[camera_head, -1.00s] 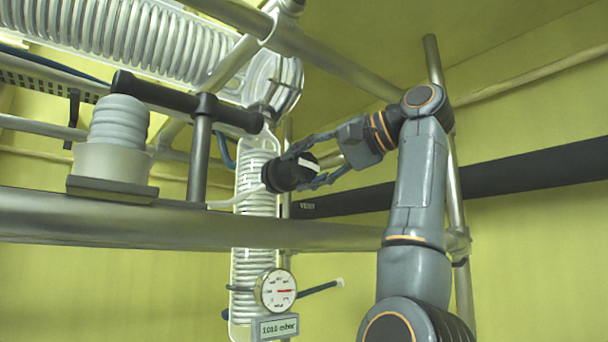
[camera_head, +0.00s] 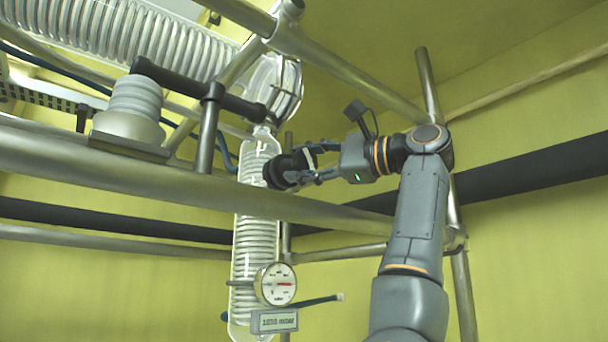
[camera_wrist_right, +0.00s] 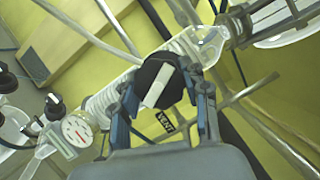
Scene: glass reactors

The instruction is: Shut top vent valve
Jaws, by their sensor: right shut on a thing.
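The top vent valve has a round black knob (camera_head: 282,171) with a white bar across its face. My right gripper (camera_head: 306,164) comes from the right and is shut on the knob, a finger on each side. My left gripper is in neither view.
A pressure gauge (camera_head: 275,284) with a digital readout (camera_head: 274,321) hangs below the valve. A thick metal rail (camera_head: 190,190) crosses just below the knob. Glass coils (camera_head: 140,40) and a black clamp bar lie at upper left. A dark pipe (camera_head: 530,172) runs behind my arm.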

